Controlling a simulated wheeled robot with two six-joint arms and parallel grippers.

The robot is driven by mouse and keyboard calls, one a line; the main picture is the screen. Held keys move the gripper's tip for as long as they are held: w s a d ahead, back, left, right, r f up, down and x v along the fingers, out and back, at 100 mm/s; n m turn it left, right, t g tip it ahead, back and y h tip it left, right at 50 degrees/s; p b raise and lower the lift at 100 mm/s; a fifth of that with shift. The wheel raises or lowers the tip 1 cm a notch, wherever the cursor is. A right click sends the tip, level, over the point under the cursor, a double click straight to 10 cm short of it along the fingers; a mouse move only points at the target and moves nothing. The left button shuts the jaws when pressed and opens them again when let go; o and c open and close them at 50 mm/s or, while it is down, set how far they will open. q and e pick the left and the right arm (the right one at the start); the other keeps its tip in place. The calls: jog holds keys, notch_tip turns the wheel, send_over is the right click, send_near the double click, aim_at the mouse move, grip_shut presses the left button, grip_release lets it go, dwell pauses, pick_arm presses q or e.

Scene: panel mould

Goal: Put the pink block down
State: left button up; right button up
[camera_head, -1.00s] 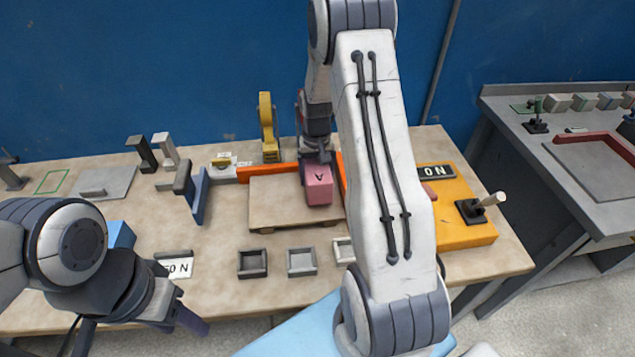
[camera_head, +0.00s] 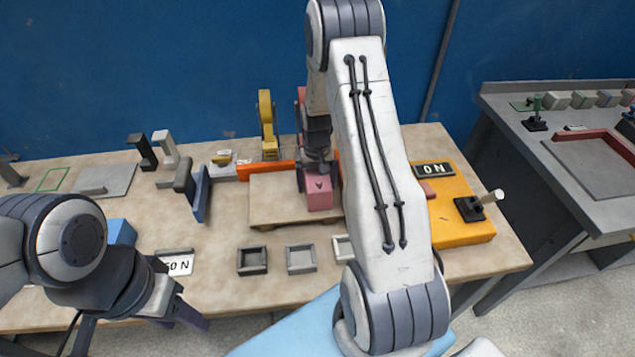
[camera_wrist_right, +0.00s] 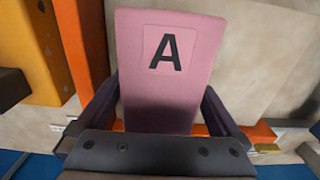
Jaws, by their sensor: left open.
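The pink block (camera_head: 319,196) has a black letter A, which shows upright in the right wrist view (camera_wrist_right: 165,85). My right gripper (camera_head: 318,176) comes down from above with a finger on each side of the block. In the wrist view the fingertips touch both sides of the block. The block is low over the tan board (camera_head: 275,212), near its right part. I cannot tell whether its underside touches the board. My left gripper (camera_head: 183,316) is open and empty at the table's front left edge, away from the block.
An orange rail (camera_head: 262,171) runs along the board's back edge. Small square trays (camera_head: 252,260) line the front. A blue upright piece (camera_head: 199,195) stands left of the board. A yellow panel (camera_head: 455,218) with a lever is at right.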

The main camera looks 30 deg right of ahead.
notch_tip(320, 180, up, 12)
jog(key=shift+r+b, duration=0.2)
jog(key=shift+b, duration=0.6)
jog(key=s+a+r+n, duration=0.3)
jog(key=s+a, duration=0.1)
jog(key=a, duration=0.7)
jog(key=s+a+r+n, duration=0.3)
jog(key=s+a, duration=0.1)
jog(key=a, duration=0.7)
jog(key=s+a+n, duration=0.3)
jog(key=s, duration=0.6)
jog(key=s+a+n+y, duration=0.1)
jog(key=s+a+n, duration=0.2)
jog(key=s, duration=0.6)
jog(key=shift+a+r+n, duration=0.3)
jog(key=shift+a+r, duration=0.1)
jog(key=shift+a, duration=0.3)
jog(key=shift+w, duration=0.1)
